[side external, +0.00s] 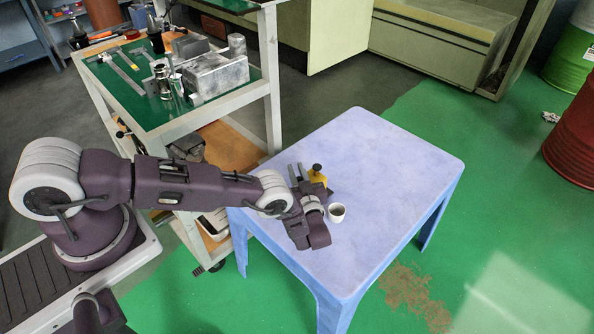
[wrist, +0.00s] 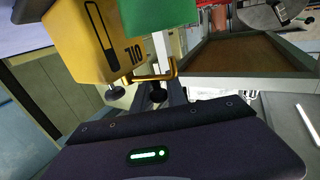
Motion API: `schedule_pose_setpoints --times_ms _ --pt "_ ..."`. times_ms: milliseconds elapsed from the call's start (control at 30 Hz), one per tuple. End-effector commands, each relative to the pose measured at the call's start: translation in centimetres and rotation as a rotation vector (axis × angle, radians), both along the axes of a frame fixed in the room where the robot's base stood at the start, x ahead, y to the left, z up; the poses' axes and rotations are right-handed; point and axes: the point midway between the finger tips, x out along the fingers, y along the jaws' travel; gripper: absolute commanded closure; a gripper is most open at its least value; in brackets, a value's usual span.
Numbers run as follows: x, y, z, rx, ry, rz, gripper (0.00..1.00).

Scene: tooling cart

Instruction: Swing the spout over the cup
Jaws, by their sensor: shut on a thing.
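A yellow oil can (side external: 319,179) with a dark knob on top stands on the blue table, partly behind my gripper. My gripper (side external: 298,173) is low over the table at the can's left side. In the wrist view the yellow can (wrist: 88,42) fills the upper left, with "OIL" lettering and a dark gauge slot. My gripper is shut on the spout, though the contact is hard to see. A small white cup (side external: 337,213) stands upright on the table, right of my wrist; the wrist view does not show it.
The blue table (side external: 400,170) is clear to the right and behind. A tooling cart (side external: 180,128) with metal blocks and tools stands close at the left. A red drum (side external: 575,150) is at the far right. In the wrist view a green block (wrist: 158,14) is close above.

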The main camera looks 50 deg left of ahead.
Motion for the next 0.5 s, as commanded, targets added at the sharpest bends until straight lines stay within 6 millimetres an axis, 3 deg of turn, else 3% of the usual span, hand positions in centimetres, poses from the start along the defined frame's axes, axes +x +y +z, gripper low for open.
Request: schedule_pose_setpoints --times_ms 433,467,500 --pt "-0.09 0.04 0.01 0.003 -0.001 0.011 1.0" --pt "-0.09 0.04 0.02 0.003 -0.001 0.011 0.79" --pt "-0.09 0.04 0.02 0.003 -0.001 0.011 0.76"
